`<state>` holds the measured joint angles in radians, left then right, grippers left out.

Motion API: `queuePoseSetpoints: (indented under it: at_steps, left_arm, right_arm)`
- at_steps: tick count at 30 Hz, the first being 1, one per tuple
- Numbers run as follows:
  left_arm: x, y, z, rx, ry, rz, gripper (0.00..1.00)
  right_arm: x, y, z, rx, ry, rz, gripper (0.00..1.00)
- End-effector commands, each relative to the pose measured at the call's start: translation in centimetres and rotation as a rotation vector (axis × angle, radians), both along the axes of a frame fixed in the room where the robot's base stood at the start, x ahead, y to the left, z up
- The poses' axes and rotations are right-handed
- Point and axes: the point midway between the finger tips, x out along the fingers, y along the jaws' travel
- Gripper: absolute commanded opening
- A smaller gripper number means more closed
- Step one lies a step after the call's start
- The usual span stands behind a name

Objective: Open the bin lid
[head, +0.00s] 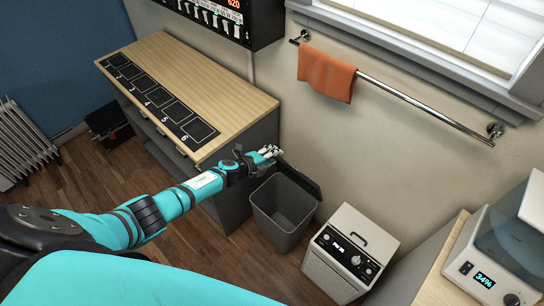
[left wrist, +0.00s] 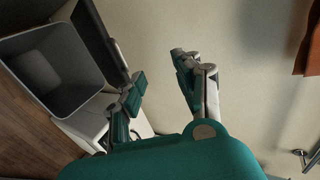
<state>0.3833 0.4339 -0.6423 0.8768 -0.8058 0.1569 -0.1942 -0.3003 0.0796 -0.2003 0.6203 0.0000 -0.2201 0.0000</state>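The grey bin (head: 284,214) stands on the floor between the wooden-topped cabinet and a white box-shaped unit. Its dark lid (head: 301,181) is raised at the wall side, and the bin's inside shows. In the left wrist view the open bin (left wrist: 48,72) is at the upper left, with the lid (left wrist: 97,42) upright along its right edge. My left gripper (head: 268,153) is above the bin near the lid's upper left end. Its fingers (left wrist: 160,80) are spread apart with nothing between them; one finger overlaps the lid's end in the picture, and contact cannot be told. My right gripper is not in view.
The cabinet (head: 215,85) with numbered dark squares stands left of the bin. The white unit (head: 346,250) stands close on its right. An orange towel (head: 327,75) hangs on a wall rail (head: 415,101). Wooden floor in front of the bin is partly clear.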

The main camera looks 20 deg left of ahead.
Motion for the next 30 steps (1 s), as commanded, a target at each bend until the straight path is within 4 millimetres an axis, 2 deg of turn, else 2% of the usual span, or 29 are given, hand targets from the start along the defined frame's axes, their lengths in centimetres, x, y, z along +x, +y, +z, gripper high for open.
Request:
queuePoseSetpoints:
  at_steps: [2,8,24,30]
  left_arm:
    - [0.0,0.1,0.0,0.001,0.000,0.000,0.33]
    - [-1.1,0.7,0.7,0.005,-0.002,0.000,0.33]
    - [-8.6,3.2,4.6,0.000,0.003,0.000,0.33]
    - [-9.9,3.6,5.5,0.000,0.001,-0.001,0.33]
  right_arm:
    - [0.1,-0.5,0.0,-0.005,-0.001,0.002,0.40]
    - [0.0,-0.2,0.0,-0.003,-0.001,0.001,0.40]
    - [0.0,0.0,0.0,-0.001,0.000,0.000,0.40]
    - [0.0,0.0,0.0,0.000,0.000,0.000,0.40]
